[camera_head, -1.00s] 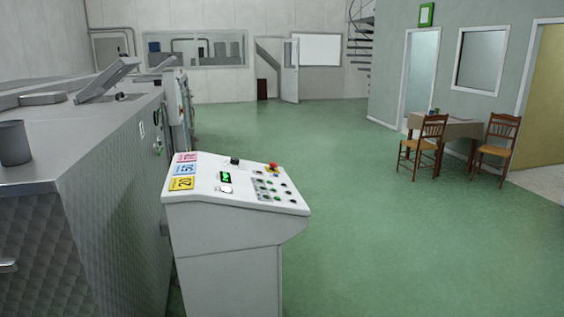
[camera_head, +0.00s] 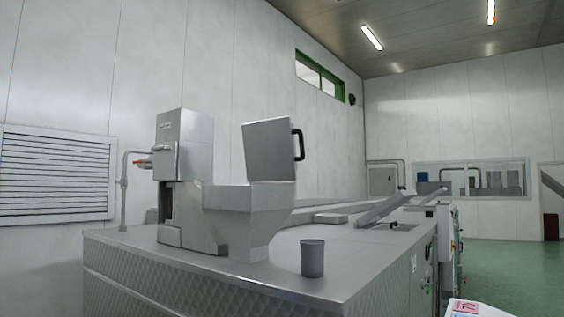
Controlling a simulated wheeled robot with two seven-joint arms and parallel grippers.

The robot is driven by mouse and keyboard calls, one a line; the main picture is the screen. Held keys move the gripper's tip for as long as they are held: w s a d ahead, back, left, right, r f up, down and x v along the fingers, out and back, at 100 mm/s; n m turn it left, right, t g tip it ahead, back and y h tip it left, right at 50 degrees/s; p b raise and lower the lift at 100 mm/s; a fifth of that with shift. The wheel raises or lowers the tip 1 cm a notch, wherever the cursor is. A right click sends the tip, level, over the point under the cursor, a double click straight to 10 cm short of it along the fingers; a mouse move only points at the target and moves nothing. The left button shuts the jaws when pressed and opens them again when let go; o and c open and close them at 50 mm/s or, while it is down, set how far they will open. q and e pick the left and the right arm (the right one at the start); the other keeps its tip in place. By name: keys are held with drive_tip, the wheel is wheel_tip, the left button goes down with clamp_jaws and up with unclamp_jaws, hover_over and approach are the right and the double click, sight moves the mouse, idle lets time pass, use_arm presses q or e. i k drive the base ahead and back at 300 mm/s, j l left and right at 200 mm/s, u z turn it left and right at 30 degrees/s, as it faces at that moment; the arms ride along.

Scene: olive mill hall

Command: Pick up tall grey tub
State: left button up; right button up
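The tall grey tub (camera_head: 313,259) stands upright on the steel top of a large machine (camera_head: 340,268), near its front edge. It is a plain dark grey cylinder, slightly wider at its rim. A steel hopper stands just behind it to the left. Neither of my grippers shows in the head view.
The steel hopper (camera_head: 240,210) with a raised lid (camera_head: 270,150) and a tall housing (camera_head: 184,150) rises left of the tub. An open hatch lid (camera_head: 388,207) is farther back. A white control panel corner (camera_head: 468,308) shows at the bottom. Green floor (camera_head: 500,275) is clear at right.

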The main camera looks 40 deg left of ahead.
sight(312, 257)
drive_tip(key=u, duration=1.25)
drive_tip(key=i+j+z, duration=0.1)
drive_tip(key=j, duration=0.25)
drive_tip(key=i+j, duration=0.3)
drive_tip(key=i+j+z, duration=0.15)
drive_tip(key=j, duration=0.25)
drive_tip(key=i+j, duration=0.25)
drive_tip(key=i+j+z, duration=0.15)
drive_tip(key=j, duration=0.35)
drive_tip(key=i+j, duration=0.15)
drive_tip(key=j, duration=0.2)
drive_tip(key=i+j+z, duration=0.15)
drive_tip(key=j, duration=0.25)
drive_tip(key=i+j, duration=0.15)
drive_tip(key=j, duration=0.25)
drive_tip(key=z, duration=0.05)
